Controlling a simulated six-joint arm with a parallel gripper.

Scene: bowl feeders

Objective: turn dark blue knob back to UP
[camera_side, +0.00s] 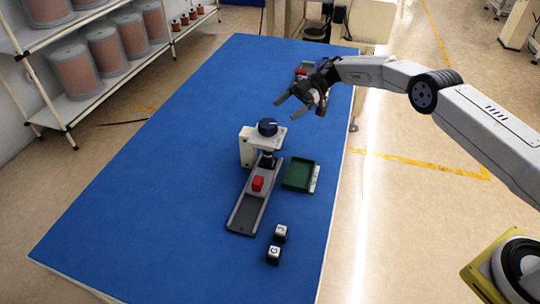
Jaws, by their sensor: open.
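The dark blue knob (267,126) sits on top of a white stand (248,148) in the middle of the blue table. A small light mark shows on the knob, but its pointing direction is too small to read surely. My gripper (286,108) is open and empty. It is in the air, up and to the right of the knob in the picture, with its fingers pointing left and down. It appears apart from the knob.
A red-and-dark item (303,70) lies behind my gripper. The table's left side is clear.

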